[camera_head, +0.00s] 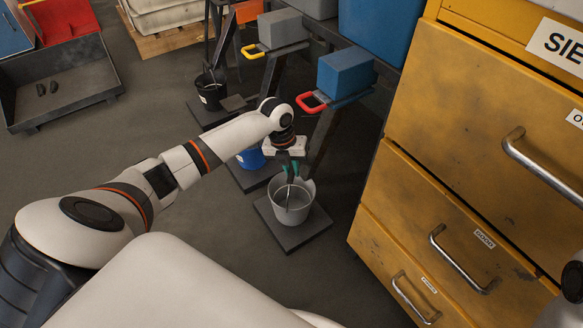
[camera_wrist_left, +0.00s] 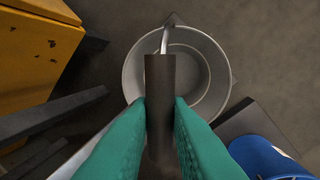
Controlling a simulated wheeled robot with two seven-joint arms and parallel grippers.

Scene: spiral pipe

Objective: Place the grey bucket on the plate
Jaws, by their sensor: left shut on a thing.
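The grey bucket (camera_head: 292,204) stands roughly upright over a dark square plate (camera_head: 302,236) on the floor, beside the yellow cabinet. I cannot tell whether its base touches the plate. My left gripper (camera_head: 290,174) is above the bucket, with its green fingers shut on the bucket's handle. In the left wrist view, the fingers (camera_wrist_left: 160,115) press on the dark handle grip (camera_wrist_left: 160,85), and the round bucket (camera_wrist_left: 205,72) is beyond it. My right gripper is not in view.
A blue bucket (camera_wrist_left: 262,155) sits close by on another dark plate. A black bucket (camera_head: 211,92) stands farther back. Stands with a blue block (camera_head: 346,72) and a grey block (camera_head: 281,28) rise behind. The yellow drawer cabinet (camera_head: 440,150) is close on the right.

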